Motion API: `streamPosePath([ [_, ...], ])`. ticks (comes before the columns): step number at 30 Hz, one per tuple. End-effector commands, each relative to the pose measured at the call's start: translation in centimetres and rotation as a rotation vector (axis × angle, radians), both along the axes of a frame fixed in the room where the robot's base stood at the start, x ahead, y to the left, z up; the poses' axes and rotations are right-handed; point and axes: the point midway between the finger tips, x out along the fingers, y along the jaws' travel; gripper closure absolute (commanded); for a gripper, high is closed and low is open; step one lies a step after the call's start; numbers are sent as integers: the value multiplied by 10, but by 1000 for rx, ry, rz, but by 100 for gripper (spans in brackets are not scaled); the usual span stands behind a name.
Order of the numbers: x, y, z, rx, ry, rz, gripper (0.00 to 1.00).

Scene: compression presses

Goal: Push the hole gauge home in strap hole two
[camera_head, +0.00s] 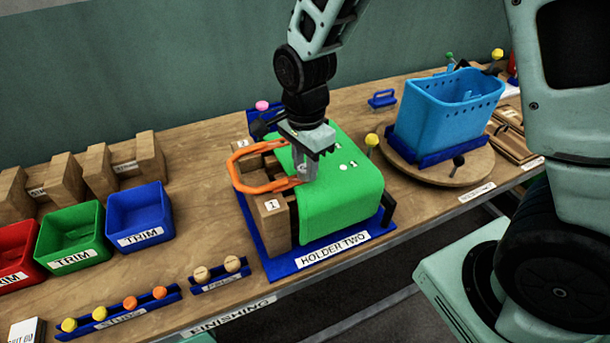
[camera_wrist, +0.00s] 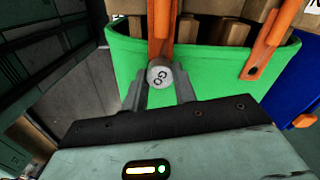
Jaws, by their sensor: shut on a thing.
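My gripper (camera_head: 306,172) is at the green bin (camera_head: 345,205), which lies on its side in the blue holder two (camera_head: 372,236). In the wrist view my gripper (camera_wrist: 159,88) is shut on the grey hole gauge (camera_wrist: 159,75), its round end marked GO facing the camera. The orange strap (camera_head: 243,181) loops out from the bin over wooden blocks. In the wrist view one strap arm (camera_wrist: 160,28) runs directly behind the gauge; the other arm, at right, ends in a small hole. The gauge's far end is hidden, so I cannot tell how deep it sits.
A blue basket (camera_head: 440,115) stands on a turntable (camera_head: 470,171) to the right. Red, green and blue trim bins (camera_head: 140,220) stand at left. Stud and plug racks (camera_head: 118,313) lie along the front edge. Pins with yellow and pink heads stick up around the holder.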

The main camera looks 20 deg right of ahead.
Motion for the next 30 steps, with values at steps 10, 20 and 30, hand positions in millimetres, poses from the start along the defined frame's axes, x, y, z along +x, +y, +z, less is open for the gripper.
streamPosePath([
  [10,0,0,10,1,-2,0,100],
  [20,0,0,18,1,-2,0,100],
  [30,0,0,26,0,-1,0,100],
])
